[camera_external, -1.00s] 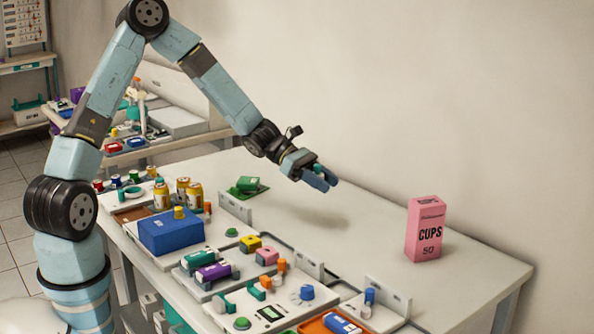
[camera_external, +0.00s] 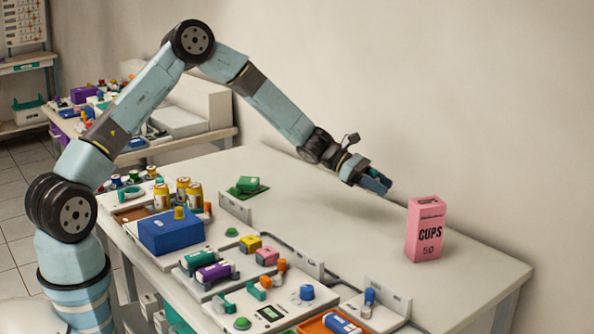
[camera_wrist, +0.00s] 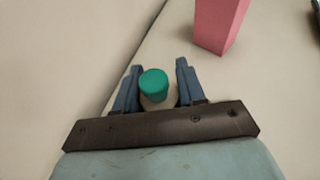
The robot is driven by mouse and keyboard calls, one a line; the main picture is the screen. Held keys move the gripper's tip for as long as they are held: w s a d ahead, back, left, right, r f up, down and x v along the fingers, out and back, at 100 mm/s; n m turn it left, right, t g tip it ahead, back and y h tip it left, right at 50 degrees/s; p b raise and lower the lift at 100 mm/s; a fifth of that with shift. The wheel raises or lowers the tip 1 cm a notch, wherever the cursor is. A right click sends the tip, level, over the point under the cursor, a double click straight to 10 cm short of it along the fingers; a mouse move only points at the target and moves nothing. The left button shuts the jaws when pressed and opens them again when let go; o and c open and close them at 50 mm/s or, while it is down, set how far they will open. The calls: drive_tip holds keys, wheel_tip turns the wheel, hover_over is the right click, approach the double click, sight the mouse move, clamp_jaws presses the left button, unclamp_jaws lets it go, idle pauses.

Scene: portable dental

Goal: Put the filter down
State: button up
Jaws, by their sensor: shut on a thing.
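My gripper (camera_external: 376,184) is over the bare back part of the white table, to the left of the pink CUPS box. Its blue fingers also show in the wrist view (camera_wrist: 157,84). They are shut on a small green-topped cylinder (camera_wrist: 153,83), which I take to be the filter. It stands up between the fingers and its lower part is partly hidden. In the external view only a small bit of its green shows by the fingers. The gripper appears to be above the table top (camera_external: 330,222), apart from it.
The pink CUPS box (camera_external: 426,230) stands upright to the right of my gripper; it also shows in the wrist view (camera_wrist: 219,25). A green block (camera_external: 248,184) lies at the back left. Trays with a blue box (camera_external: 171,233) and several small parts line the front. The table between is clear.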

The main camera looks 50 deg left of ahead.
hover_over(393, 220)
wheel_tip(393, 220, down, 6)
drive_tip(key=shift+f, duration=0.15)
wheel_tip(393, 220, down, 3)
drive_tip(key=shift+a+r, duration=0.1)
drive_tip(key=o, duration=1)
